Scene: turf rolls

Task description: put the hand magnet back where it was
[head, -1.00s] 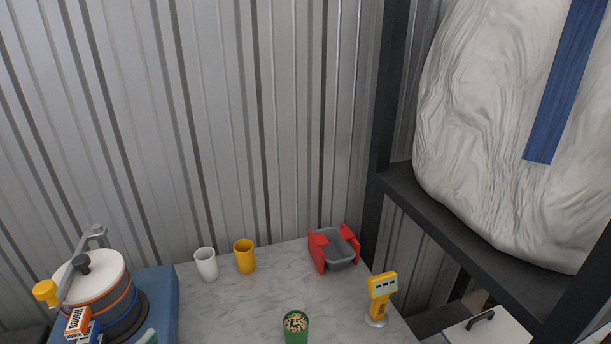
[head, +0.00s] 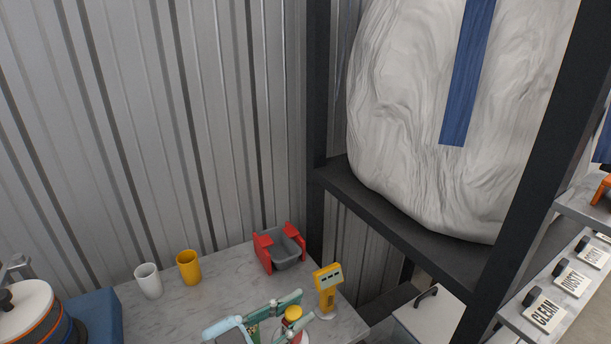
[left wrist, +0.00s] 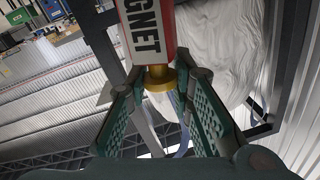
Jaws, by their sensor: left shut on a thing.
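The hand magnet (left wrist: 143,35) is a red body with a white MAGNET label and a gold-coloured end, seen in the left wrist view. My left gripper (left wrist: 165,92), with green fingers, is shut on it near the gold end. In the head view, my left gripper (head: 296,309) is at the bottom, in front of the marble top, with the magnet's yellow end (head: 293,313) between its fingers. The lower part of the magnet is cut off by the frame edge. My right gripper is not in view.
On the marble top (head: 222,300) stand a white cup (head: 148,281), a yellow cup (head: 189,267), a grey bin with red sides (head: 287,250) and a yellow meter (head: 327,287). A dark rack post (head: 535,150) and a shelf with labelled blocks (head: 545,313) are at right.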

